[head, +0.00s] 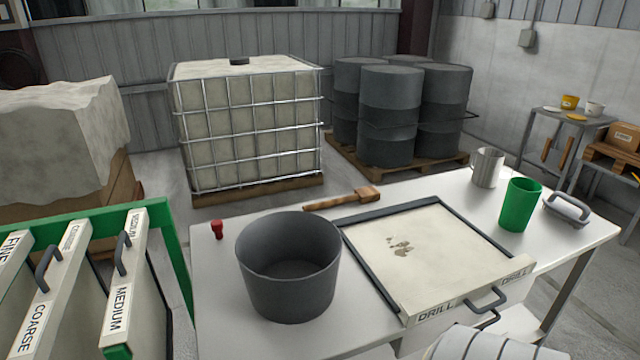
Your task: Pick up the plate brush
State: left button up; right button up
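The plate brush appears to be the wooden tool (345,199) lying at the back edge of the white table (215,285). Its thin handle points left and its block-like head is at the right. It lies behind the gap between the dark grey bucket (289,285) and a framed plate marked DRILL (440,255). The bristles cannot be made out. Neither of my grippers can be seen in the head view, and nothing is seen touching the brush.
The plate has dark crumbs on its pale face. A red stopper-like piece (217,229), metal mug (487,167), green cup (520,205) and grey-handled item (567,209) stand on the table. Labelled panels (125,285) hang in a green rack at left. A pale ribbed form crosses the bottom edge.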

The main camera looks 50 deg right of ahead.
aim_at(565, 212)
jog(key=z, duration=3.05)
